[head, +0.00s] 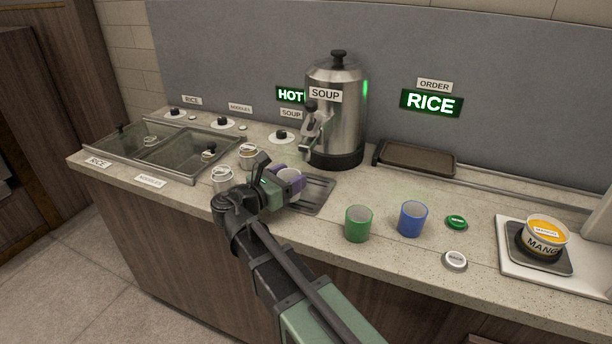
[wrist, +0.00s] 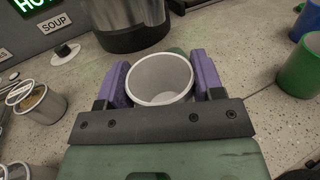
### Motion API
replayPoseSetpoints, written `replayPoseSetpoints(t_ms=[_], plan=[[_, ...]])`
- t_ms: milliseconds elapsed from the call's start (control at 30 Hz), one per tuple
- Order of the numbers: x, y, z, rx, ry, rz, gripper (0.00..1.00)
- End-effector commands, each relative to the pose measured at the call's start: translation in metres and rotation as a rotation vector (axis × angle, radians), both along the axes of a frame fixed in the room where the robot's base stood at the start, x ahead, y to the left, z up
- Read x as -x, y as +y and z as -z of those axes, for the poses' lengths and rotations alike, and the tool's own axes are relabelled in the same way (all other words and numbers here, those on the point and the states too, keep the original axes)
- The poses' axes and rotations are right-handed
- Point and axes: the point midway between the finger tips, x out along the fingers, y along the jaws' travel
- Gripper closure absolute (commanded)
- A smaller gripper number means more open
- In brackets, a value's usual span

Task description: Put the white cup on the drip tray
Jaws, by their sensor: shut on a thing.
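The white cup (head: 289,190) is between the purple finger pads of my gripper (head: 281,181), which is shut on it. In the wrist view the white cup (wrist: 161,80) stands between both purple pads of the gripper (wrist: 164,84), its open mouth showing and looking empty. The dark drip tray (head: 319,193) lies on the counter in front of the steel soup urn (head: 337,115). In the head view the cup overlaps the tray's left part. I cannot tell whether its base touches the tray. My gripper hides part of the tray.
A green cup (head: 358,224) and a blue cup (head: 412,218) stand right of the tray. Labelled tins (head: 222,179) stand left of my gripper. Sunken wells (head: 180,150) lie further left. A mango tub (head: 543,237) sits on a scale at right.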

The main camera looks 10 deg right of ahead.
Motion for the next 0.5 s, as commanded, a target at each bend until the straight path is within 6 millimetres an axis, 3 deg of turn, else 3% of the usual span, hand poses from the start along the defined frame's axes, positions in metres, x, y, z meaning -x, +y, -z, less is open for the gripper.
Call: replayPoseSetpoints(t_ms=[100,267,467,500], plan=[[-0.009,-0.014,0.000,0.000,0.000,0.001,0.64],[-0.011,-0.019,0.000,0.000,0.000,0.001,0.64],[-0.030,-0.051,0.000,0.000,0.000,0.004,0.64],[-0.030,-0.051,0.015,0.000,0.000,0.000,0.64]])
